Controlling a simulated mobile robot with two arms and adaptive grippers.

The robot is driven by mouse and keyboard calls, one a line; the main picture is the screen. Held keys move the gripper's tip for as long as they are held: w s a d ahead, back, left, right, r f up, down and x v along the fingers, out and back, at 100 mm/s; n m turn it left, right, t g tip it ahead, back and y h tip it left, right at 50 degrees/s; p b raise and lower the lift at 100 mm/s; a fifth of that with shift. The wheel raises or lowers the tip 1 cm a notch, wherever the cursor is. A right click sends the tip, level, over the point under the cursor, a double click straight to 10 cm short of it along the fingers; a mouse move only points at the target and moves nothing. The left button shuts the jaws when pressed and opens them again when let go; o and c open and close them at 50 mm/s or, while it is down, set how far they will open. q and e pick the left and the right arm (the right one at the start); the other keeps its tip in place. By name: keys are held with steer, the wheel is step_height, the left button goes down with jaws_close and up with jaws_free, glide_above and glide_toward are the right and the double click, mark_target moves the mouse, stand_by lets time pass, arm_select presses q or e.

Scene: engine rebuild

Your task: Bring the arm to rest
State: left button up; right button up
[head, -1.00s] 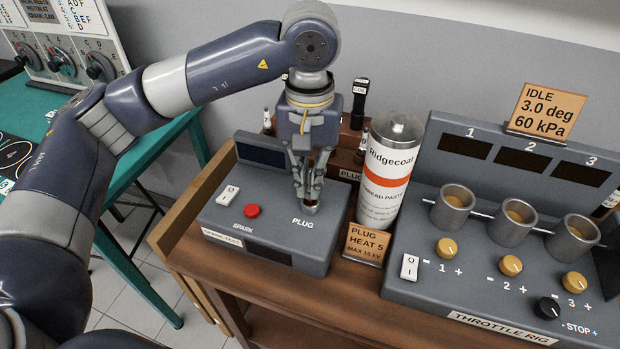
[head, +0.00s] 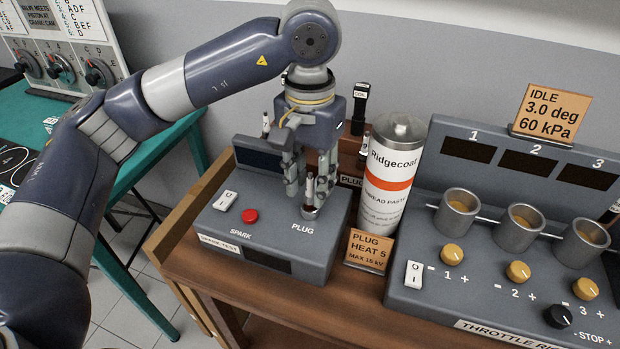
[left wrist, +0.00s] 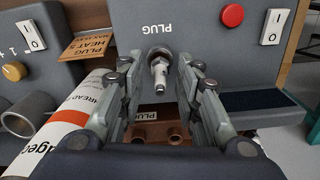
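My left gripper (head: 303,185) is over the plug end of the grey spark tester (head: 275,225). In the left wrist view its two fingers (left wrist: 158,95) are spread apart with nothing between them in contact. A spark plug (left wrist: 160,70) stands in the tester's PLUG socket, between and beyond the fingertips; it also shows in the head view (head: 309,193). The tester has a white rocker switch (head: 226,201) and a red button (head: 250,216). My right gripper is not in view.
A Ridgecoat paste can (head: 390,185) stands close to the right of the gripper. A plug card (head: 367,251) stands in front of it. The throttle rig (head: 450,300) with its cups fills the right. A wooden plug rack (head: 350,158) is behind. A teal table (head: 130,170) is at left.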

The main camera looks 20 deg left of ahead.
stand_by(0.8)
arm_select(q)
steer(key=shift+r+p, duration=2.5)
steer(key=shift+r, duration=1.7)
steer(key=shift+r, duration=0.1)
